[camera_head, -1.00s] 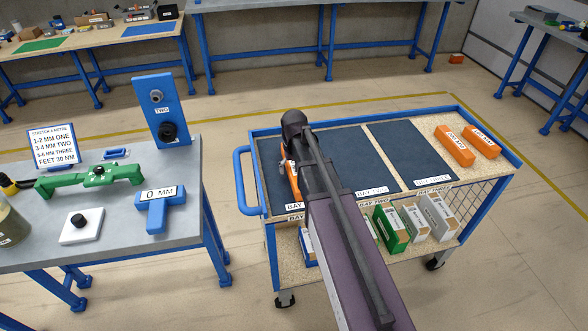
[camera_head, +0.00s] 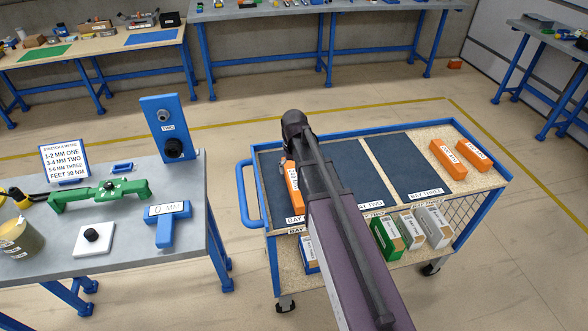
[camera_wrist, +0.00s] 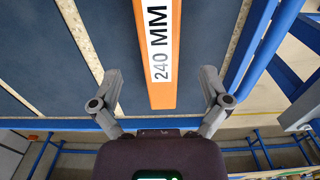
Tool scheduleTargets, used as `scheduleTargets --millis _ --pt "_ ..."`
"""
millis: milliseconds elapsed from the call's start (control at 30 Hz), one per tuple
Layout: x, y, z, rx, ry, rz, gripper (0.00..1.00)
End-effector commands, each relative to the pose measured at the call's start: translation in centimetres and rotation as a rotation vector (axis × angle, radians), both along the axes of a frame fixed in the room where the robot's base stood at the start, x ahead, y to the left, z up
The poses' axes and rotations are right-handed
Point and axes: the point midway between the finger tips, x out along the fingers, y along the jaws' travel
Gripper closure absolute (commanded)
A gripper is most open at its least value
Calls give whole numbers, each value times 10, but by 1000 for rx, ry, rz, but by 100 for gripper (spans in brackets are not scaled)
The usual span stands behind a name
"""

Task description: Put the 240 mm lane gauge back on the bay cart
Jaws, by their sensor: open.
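The orange lane gauge (camera_wrist: 158,50) has a white 240 MM label in the wrist view. It lies on the dark mat (camera_wrist: 110,20) of the cart's top. Its near end is between the two spread fingers of my gripper (camera_wrist: 160,88), with a gap on each side. My gripper is open and holds nothing. In the head view the gauge (camera_head: 293,186) lies in the left bay of the bay cart (camera_head: 262,238), partly hidden behind my arm. The fingers are mostly hidden there.
Two more orange gauges (camera_head: 448,160) lie on the cart's bare right end. Boxes (camera_head: 386,236) stand on the lower shelf. A bench (camera_head: 120,244) at left holds a green tool (camera_head: 105,192), a blue 0 MM block (camera_head: 166,222) and a sign (camera_head: 65,163). Floor shows between bench and cart.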

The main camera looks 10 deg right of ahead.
Motion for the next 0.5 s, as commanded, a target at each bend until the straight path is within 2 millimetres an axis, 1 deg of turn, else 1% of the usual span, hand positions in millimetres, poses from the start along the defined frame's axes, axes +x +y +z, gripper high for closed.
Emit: scheduleTargets --millis 33,500 --pt "0 0 9 0 0 0 4" --pt "0 0 44 0 0 0 4"
